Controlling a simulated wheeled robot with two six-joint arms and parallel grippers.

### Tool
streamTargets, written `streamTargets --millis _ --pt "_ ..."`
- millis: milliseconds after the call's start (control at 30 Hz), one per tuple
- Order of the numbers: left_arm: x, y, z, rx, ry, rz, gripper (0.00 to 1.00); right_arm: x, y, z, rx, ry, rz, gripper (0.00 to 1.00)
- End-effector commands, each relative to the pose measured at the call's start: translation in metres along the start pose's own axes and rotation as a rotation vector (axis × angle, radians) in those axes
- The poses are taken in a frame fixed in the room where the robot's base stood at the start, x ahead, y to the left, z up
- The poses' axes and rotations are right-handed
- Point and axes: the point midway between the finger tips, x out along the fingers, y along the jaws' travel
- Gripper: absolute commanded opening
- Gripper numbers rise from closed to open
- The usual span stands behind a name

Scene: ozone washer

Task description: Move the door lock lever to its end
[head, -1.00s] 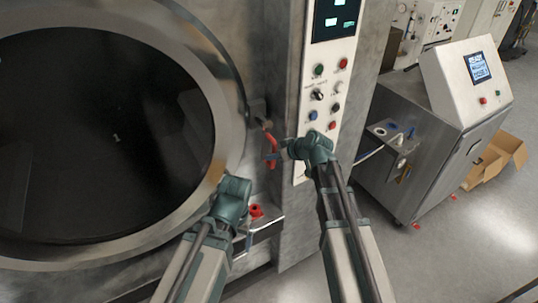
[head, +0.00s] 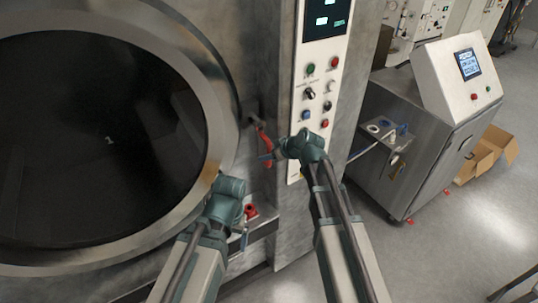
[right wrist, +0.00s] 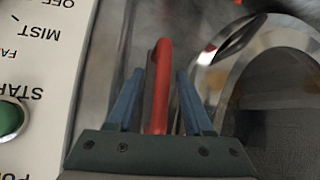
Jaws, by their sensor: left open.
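The red door lock lever (head: 263,139) is on the washer's front, between the round door (head: 105,140) and the control panel. In the right wrist view the lever (right wrist: 161,85) stands upright between the two blue fingers of my right gripper (right wrist: 160,100), with a gap on each side. My right gripper (head: 267,157) is open around the lever's lower part, which it partly hides in the head view. My left gripper (head: 244,238) is open and empty, low beside the door's rim. Its fingers are small and partly hidden by its wrist.
The control panel (head: 319,100) with buttons and a screen is close to the right of the lever. A red knob (head: 251,210) sits on a metal ledge by my left gripper. A steel cabinet (head: 425,150) stands at the right, with open floor before it.

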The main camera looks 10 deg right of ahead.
Motion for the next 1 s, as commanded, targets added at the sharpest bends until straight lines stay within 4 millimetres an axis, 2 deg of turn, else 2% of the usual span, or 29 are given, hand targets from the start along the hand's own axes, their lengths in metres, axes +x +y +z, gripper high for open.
streamTargets --millis 267,367,800,1000 --pt "-0.001 0.000 0.000 0.000 0.000 0.000 0.88 -0.001 0.000 -0.001 0.002 0.001 -0.001 0.52" --pt "-0.008 -0.001 0.001 0.000 0.000 0.000 0.88 -0.010 -0.001 -0.002 0.003 0.002 0.000 0.52" --pt "-0.066 -0.006 0.004 -0.023 -0.002 0.003 0.88 -0.093 -0.001 -0.003 0.004 0.002 0.001 0.52" --pt "-0.079 -0.007 0.005 -0.034 -0.003 0.004 0.88 -0.115 -0.001 -0.002 0.002 0.000 0.000 0.52"
